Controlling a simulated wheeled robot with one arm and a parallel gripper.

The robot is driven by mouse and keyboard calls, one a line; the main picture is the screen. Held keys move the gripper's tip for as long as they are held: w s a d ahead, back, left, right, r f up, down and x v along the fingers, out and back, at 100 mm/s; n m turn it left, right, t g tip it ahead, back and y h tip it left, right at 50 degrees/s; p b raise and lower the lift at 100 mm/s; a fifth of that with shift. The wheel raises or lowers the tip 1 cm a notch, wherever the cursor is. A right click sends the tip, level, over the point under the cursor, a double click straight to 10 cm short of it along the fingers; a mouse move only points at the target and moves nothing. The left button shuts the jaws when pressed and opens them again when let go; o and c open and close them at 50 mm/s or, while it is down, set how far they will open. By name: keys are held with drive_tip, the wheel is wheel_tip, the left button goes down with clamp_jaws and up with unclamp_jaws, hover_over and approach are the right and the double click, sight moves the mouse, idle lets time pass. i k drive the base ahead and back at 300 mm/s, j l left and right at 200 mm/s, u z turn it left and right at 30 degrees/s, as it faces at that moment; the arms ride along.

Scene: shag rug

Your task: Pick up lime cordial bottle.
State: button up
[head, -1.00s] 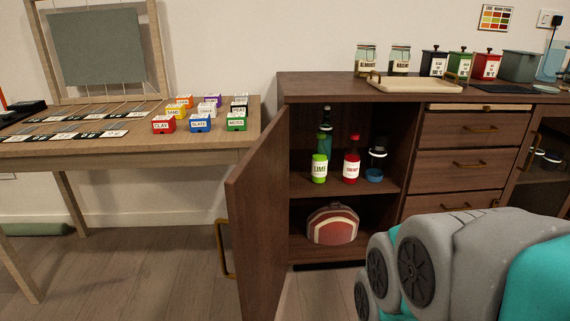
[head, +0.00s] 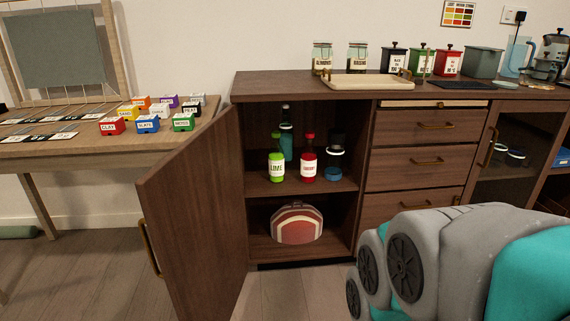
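The lime cordial bottle (head: 276,168) is bright green with a white label reading LIME. It stands upright on the upper shelf inside the open cabinet, at the front left. A red bottle (head: 308,163) with a white label stands just right of it. A dark teal bottle (head: 286,138) stands behind them. My arm fills the lower right of the head view, but my gripper is not in view.
The cabinet door (head: 195,215) is swung open toward me on the left. A dark container with a blue base (head: 334,172) stands right of the red bottle. A red-brown rounded item (head: 297,225) sits on the lower shelf. Drawers (head: 425,160) adjoin on the right.

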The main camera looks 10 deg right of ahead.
sight(276, 154)
drive_tip(key=i+l+z, duration=0.15)
drive_tip(key=i, duration=0.25)
drive_tip(key=i+l+z, duration=0.15)
drive_tip(key=i+l, duration=0.15)
drive_tip(key=i+l+z, duration=0.15)
drive_tip(key=i, duration=0.35)
drive_tip(key=l, duration=0.2)
drive_tip(key=j, duration=0.25)
